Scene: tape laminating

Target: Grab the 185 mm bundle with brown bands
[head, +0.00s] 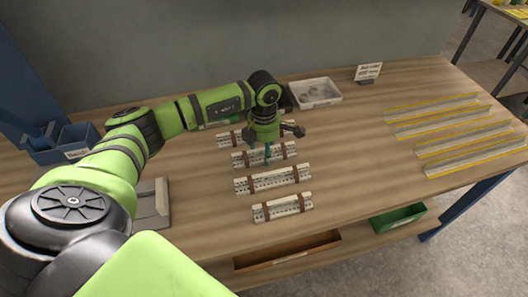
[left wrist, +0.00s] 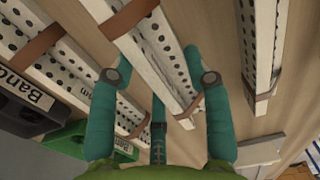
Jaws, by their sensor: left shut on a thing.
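Several pale, perforated bundles with brown bands lie in a column on the wooden table. My left gripper (head: 267,158) points down at the second bundle from the back (head: 245,159). In the left wrist view the teal fingers (left wrist: 160,95) are shut on this bundle (left wrist: 158,60), with fingers on both sides of it. I cannot tell whether it is clear of the table. The rear bundle (head: 229,139) is partly behind my arm. The third bundle (head: 262,182) and the front bundle (head: 282,208) lie nearer, apart from the gripper. Length markings are unreadable. My right gripper is not in view.
Yellow-edged rails (head: 450,130) lie at the right. A white tray (head: 316,93) and a small sign (head: 368,71) stand at the back. Blue bins (head: 75,141) and a grey fixture (head: 151,208) are at the left. The table between bundles and rails is clear.

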